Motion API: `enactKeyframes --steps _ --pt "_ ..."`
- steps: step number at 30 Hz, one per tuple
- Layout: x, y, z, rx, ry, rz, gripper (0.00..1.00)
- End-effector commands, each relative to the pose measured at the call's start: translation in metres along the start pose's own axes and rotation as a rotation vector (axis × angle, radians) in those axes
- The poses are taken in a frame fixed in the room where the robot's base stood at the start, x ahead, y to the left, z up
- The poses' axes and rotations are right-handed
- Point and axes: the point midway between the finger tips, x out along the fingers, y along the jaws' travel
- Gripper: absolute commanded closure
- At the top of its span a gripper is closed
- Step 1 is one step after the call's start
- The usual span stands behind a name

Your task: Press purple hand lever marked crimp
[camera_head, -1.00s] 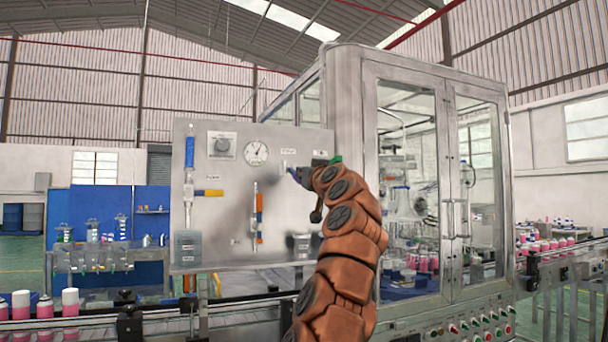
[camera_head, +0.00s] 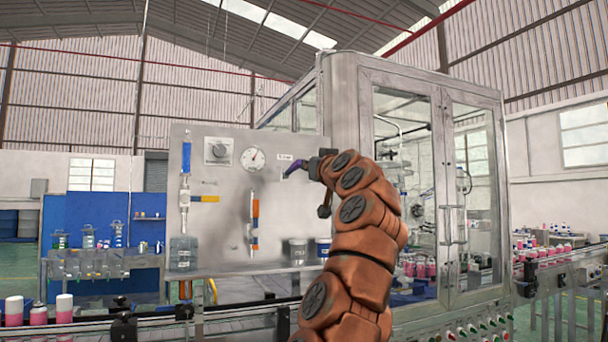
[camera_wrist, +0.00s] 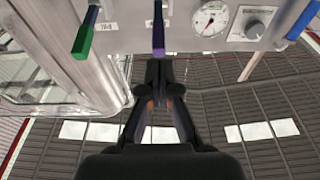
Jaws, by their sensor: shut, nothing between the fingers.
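The purple hand lever (camera_head: 294,168) sticks out from the grey panel (camera_head: 220,245), right of the round gauge. In the wrist view, the purple lever (camera_wrist: 158,30) points down towards my fingertips. My gripper (camera_head: 317,168) is at the lever's right in the head view, partly hidden by my wrist. In the wrist view, my gripper (camera_wrist: 163,80) is shut and empty, with its tips right at the lever's lower end. I cannot tell whether they touch. A green lever (camera_wrist: 84,32) is beside it on the left. The crimp marking is too small to read.
The gauge (camera_head: 252,159) and a knob (camera_head: 218,150) are on the panel. A blue-handled valve (camera_head: 186,157) and an orange-handled one (camera_head: 255,212) stand out from it. A glass-doored cabinet (camera_head: 440,190) is close at the right. A conveyor (camera_head: 150,329) runs below.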

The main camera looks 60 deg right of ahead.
Motion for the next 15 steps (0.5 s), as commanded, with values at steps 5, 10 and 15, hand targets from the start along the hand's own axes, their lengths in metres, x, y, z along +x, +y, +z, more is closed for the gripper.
enactKeyframes --steps 5,10,15 --pt "-0.03 0.0 0.0 0.0 0.007 0.0 1.0" --pt "-0.045 0.0 -0.002 0.0 0.005 0.0 1.0" --pt "-0.051 0.0 -0.003 0.0 0.003 0.001 1.0"
